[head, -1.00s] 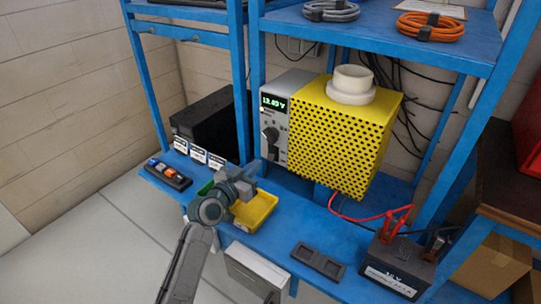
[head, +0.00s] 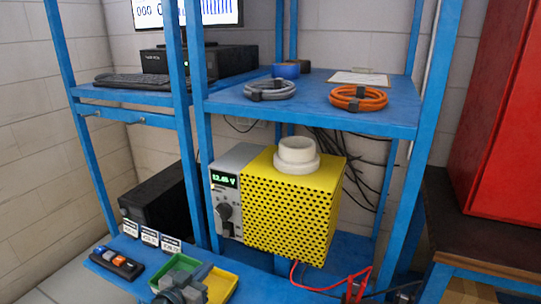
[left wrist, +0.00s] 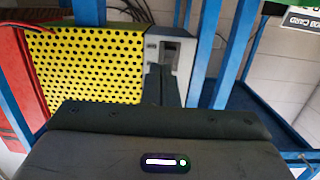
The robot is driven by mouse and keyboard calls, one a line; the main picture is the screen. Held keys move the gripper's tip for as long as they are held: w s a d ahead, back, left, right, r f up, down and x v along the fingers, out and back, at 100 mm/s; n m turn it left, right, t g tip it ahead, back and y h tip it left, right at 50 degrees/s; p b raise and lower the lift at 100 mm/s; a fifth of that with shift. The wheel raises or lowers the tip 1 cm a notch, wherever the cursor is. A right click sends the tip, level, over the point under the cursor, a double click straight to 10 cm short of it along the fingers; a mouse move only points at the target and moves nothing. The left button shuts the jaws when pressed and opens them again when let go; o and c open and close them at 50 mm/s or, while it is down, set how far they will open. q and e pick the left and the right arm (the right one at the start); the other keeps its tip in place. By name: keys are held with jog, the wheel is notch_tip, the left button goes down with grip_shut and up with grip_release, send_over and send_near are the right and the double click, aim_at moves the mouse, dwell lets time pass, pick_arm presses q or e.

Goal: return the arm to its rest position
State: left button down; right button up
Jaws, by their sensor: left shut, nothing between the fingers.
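My left gripper (head: 202,274) is at the bottom of the head view, in front of the small green tray (head: 172,270) and yellow tray (head: 225,283) on the lower blue shelf. It hides part of both trays. Its fingers are together with nothing between them; they also show as a dark bar in the left wrist view (left wrist: 170,88). Whether the gripper touches the trays cannot be told. My right gripper is not in view.
A yellow perforated box (head: 290,205) with a white ring (head: 297,150) stands beside a grey power supply (head: 228,195) with a lit display. A small switch block (head: 117,262) lies left of the trays. A red cabinet (head: 500,110) stands at right.

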pick_arm(q)
jog(key=s+f+g+y, duration=0.1)
jog(key=s+f+g, duration=0.2)
jog(key=s+f, duration=0.35)
jog(key=s+f+g+y, duration=0.2)
jog(key=s+f+g, duration=0.1)
jog(key=s, duration=0.6)
jog(key=s+a+f+n+g+y, duration=0.2)
jog(key=s+a+g, duration=0.1)
jog(key=s, duration=0.6)
jog(key=s+a+f+n+g+y, duration=0.2)
jog(key=s+a+g, duration=0.15)
jog(key=s, duration=0.55)
notch_tip(320, 180, down, 30)
jog(key=a+r, duration=0.1)
jog(key=a, duration=0.2)
jog(key=s+a+f+g, duration=0.1)
jog(key=s+f, duration=1.6)
jog(key=f, duration=0.2)
jog(key=shift+s+f+g, duration=0.25)
jog(key=shift+s+g, duration=0.1)
jog(key=shift+s, duration=0.05)
